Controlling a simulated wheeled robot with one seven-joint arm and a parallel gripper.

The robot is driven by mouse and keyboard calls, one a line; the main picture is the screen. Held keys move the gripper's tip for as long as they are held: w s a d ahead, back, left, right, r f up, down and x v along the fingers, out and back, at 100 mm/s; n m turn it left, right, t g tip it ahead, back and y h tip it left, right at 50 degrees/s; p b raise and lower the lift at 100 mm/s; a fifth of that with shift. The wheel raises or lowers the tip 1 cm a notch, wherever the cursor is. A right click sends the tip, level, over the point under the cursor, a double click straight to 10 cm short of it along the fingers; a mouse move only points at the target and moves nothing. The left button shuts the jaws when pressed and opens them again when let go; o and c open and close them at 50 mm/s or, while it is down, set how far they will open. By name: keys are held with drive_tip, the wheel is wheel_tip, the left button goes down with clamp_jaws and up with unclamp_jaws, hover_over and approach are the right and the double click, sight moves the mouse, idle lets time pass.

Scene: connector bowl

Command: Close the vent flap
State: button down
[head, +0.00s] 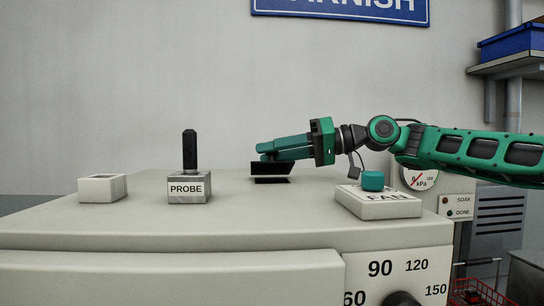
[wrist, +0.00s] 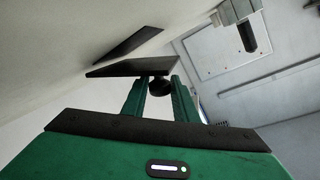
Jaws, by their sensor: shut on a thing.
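The vent flap (head: 271,167) is a black plate on top of the pale machine. It stands tilted up over a dark slot (head: 272,180) in the head view. In the wrist view the flap (wrist: 128,68) stands apart from the dark slot (wrist: 130,45), with a pale gap between them. My gripper (head: 266,152) reaches in from the right. In the wrist view my gripper (wrist: 160,92) has its two green fingers closed around a small round black knob (wrist: 160,87) on the flap. The flap's hinge is not clear in either view.
A PROBE block (head: 189,198) with an upright black handle (head: 190,150) stands left of the flap. A small white box (head: 102,188) is farther left. A FAN box (head: 378,205) with a teal button (head: 372,180) sits to the right, below my arm.

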drive_tip(key=shift+w+d+f, duration=0.1)
drive_tip(key=shift+w+f, duration=0.05)
drive_tip(key=shift+f, duration=0.1)
drive_tip(key=c, duration=1.5)
unclamp_jaws()
drive_tip(key=shift+w, duration=0.1)
drive_tip(key=shift+o, duration=0.2)
drive_tip(key=shift+r, duration=0.1)
drive_tip(key=v, duration=1)
drive_tip(key=shift+d, duration=0.3)
